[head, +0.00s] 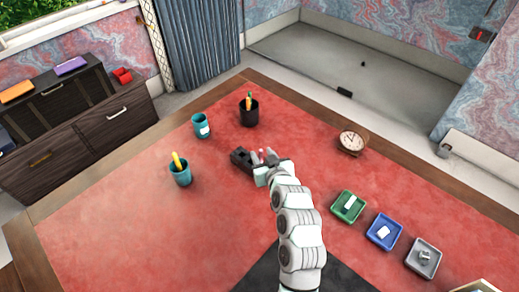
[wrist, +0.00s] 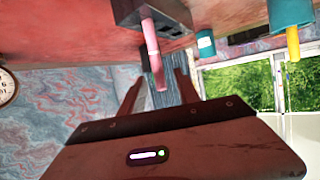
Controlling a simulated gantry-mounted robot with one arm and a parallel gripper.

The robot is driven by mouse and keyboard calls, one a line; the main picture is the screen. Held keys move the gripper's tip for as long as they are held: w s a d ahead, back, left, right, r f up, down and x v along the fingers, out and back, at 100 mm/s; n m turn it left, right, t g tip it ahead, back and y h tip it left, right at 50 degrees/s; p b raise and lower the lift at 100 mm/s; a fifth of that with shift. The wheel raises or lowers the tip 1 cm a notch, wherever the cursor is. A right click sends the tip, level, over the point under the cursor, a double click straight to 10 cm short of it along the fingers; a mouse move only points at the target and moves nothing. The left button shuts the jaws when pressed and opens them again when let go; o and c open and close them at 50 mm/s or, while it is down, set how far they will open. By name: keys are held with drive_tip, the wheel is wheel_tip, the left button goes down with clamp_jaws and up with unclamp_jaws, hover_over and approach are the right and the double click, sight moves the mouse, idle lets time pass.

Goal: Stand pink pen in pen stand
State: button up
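The pink pen (wrist: 152,50) stands at the dark block-shaped pen stand (wrist: 125,12), its lower end at one of the openings; the wrist view is upside down. How deep it sits is hard to tell. In the head view the pen stand (head: 240,158) lies on the red desk, and a bit of pink pen (head: 262,152) shows by my gripper (head: 263,167). In the wrist view my gripper (wrist: 158,78) has its two fingers apart. The pen's free end lies between them in the picture, with gaps on both sides.
A black cup (head: 249,116) with orange and green items stands behind. A teal cup (head: 202,128) and another teal cup (head: 181,175) with a yellow item stand left. A clock (head: 352,142) and green (head: 336,213), blue (head: 374,242) and grey (head: 412,267) trays lie right. The front-left desk is clear.

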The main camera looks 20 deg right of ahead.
drive_tip(key=v, duration=0.6)
drive_tip(key=shift+p, duration=0.3)
drive_tip(key=shift+s, duration=0.1)
